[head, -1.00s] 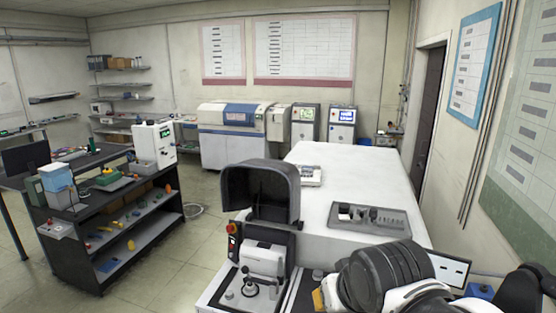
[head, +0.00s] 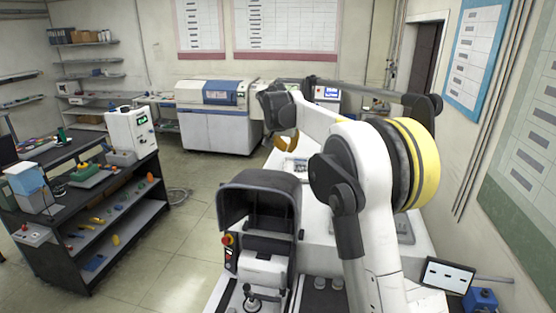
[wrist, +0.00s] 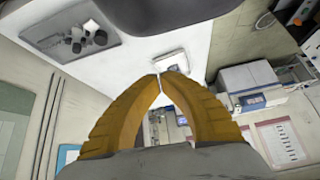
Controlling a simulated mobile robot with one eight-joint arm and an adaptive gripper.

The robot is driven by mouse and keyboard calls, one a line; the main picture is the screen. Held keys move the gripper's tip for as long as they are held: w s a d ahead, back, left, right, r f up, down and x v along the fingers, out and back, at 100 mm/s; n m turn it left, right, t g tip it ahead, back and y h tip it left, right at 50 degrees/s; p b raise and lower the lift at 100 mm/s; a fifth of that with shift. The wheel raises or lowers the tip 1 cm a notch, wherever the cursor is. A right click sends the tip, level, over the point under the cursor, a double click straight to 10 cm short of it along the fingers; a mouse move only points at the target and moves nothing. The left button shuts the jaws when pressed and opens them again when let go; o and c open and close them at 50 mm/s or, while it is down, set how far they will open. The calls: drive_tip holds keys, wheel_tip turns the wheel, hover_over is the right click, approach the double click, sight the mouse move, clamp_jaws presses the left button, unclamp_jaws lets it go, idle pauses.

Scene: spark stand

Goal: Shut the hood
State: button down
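The dark grey hood (head: 258,192) stands raised on the spark stand (head: 262,270), its front side open above the white clamp. My gripper (head: 287,141) is behind and above the hood, over the far part of the white bench. It is apart from the hood, with its yellow fingers hanging down. In the wrist view the fingertips (wrist: 162,76) meet with nothing held between them.
A red button (head: 227,240) is beside the hood on the stand. A grey tray (wrist: 70,30) with small parts lies on the bench. A small monitor (head: 446,275) stands at right. A black shelf cart (head: 95,215) is at left, with clear floor between.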

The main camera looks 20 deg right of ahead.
drive_tip(key=shift+w+d+f, duration=0.2)
drive_tip(key=shift+d+f, duration=0.15)
drive_tip(key=shift+f, duration=0.15)
drive_tip(key=p+x, duration=0.1)
drive_tip(key=x, duration=0.8)
drive_tip(key=s+a, duration=0.1)
drive_tip(key=s+a+p, duration=0.1)
drive_tip(key=s, duration=0.1)
drive_tip(key=shift+s+a+f, duration=0.1)
drive_tip(key=shift+a+f, duration=0.2)
drive_tip(key=shift+f, duration=0.15)
drive_tip(key=shift+s+a, duration=0.1)
